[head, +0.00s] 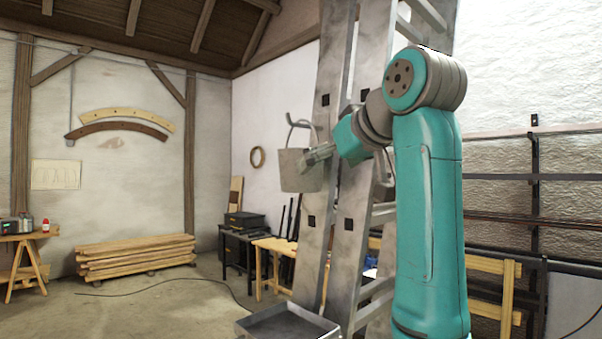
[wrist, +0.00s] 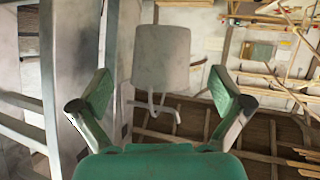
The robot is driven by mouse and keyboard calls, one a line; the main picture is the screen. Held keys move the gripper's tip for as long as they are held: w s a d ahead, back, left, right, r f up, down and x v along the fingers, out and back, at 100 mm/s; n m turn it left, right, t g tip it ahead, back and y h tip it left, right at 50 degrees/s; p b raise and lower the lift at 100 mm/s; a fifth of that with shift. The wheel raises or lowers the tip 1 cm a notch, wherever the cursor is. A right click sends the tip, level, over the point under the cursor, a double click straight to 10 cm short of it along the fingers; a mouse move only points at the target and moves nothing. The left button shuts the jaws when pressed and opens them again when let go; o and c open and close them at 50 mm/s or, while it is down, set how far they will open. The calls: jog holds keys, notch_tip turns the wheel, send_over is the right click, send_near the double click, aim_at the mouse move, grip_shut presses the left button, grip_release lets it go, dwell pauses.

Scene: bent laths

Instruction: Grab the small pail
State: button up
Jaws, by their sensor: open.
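The small pail (head: 300,172) is grey and upright in the head view, beside the left edge of the tall metal frame. Its handle (head: 299,126) stands up above the rim; what it hangs from is not clear. The wrist view is upside down and shows the pail (wrist: 161,58) with the handle below it. My gripper (head: 312,158) is level with the pail's upper part, close to its right side. In the wrist view my gripper (wrist: 161,76) is open, one finger on each side of the pail in the picture. I see no clear contact.
The tall grey metal frame (head: 322,225) stands just right of the pail, close to my arm. A metal tray (head: 287,327) is at its foot. A wooden bench (head: 275,246) and stacked boards (head: 135,258) are farther back. The floor at left is mostly clear.

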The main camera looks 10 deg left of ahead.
aim_at(303, 181)
jog(key=shift+r+x, duration=0.1)
jog(key=shift+x, duration=2.5)
jog(key=shift+r+x, duration=0.15)
jog(key=shift+x, duration=2.5)
jog(key=shift+a, duration=0.15)
jog(key=c, duration=0.9)
